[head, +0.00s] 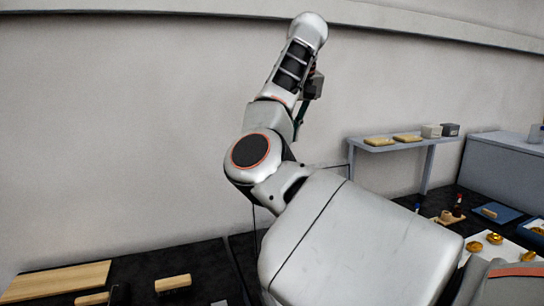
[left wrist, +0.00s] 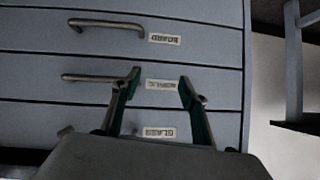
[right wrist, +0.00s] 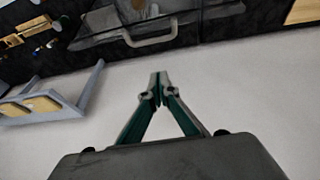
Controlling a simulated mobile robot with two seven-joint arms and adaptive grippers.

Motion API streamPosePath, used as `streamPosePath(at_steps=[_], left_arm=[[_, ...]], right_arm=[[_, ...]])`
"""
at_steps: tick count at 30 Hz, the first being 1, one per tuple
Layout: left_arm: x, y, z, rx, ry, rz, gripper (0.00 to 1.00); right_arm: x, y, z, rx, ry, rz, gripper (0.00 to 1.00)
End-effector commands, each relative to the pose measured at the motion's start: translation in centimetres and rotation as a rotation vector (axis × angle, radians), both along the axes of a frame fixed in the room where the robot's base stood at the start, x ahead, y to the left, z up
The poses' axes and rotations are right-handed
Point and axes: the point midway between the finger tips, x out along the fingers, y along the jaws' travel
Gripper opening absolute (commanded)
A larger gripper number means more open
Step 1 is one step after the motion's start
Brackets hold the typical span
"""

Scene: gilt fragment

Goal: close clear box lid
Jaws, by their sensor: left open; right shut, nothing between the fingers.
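What looks like the clear box (right wrist: 100,20), with dark edges and a grey handle (right wrist: 152,40), is at the top of the right wrist view, partly cut off. In the head view only thin dark frame lines (head: 252,235) show around my arm, which hides most of it. I cannot tell the lid's exact angle. My right gripper (right wrist: 158,85) is shut and empty, raised against the pale wall and apart from the handle. My left gripper (left wrist: 160,78) is open and empty in front of a grey drawer cabinet (left wrist: 40,55); it is outside the head view.
The drawers have bar handles and labels. In the head view, a grey shelf (head: 400,148) with gold blocks and small boxes stands right. A white tray (head: 484,262) with gold pieces, bottles and a blue tray (head: 497,214) lie lower right. A wooden board (head: 60,281) and brushes lie lower left.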

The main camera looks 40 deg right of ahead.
Motion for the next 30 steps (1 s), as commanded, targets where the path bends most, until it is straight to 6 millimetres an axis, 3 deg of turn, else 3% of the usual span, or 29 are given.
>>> streamPosePath(at_steps=[3, 7, 21, 30], left_arm=[[-0.8, 0.0, -0.6, 0.001, 0.017, 0.0, 0.44], [-1.2, 0.0, -1.3, 0.004, 0.029, -0.001, 0.44], [-1.3, 0.0, -1.9, 0.003, 0.031, -0.003, 0.44], [-0.8, 0.0, -0.2, 0.002, 0.015, -0.003, 0.44]], right_arm=[[0.6, 0.9, 0.4, 0.037, -0.032, -0.002, 0.0], [1.0, 0.7, -0.8, 0.04, -0.033, -0.003, 0.0], [3.7, -0.2, -9.0, 0.036, -0.032, -0.003, 0.0], [0.8, 0.9, -8.5, 0.038, -0.036, -0.003, 0.0]])
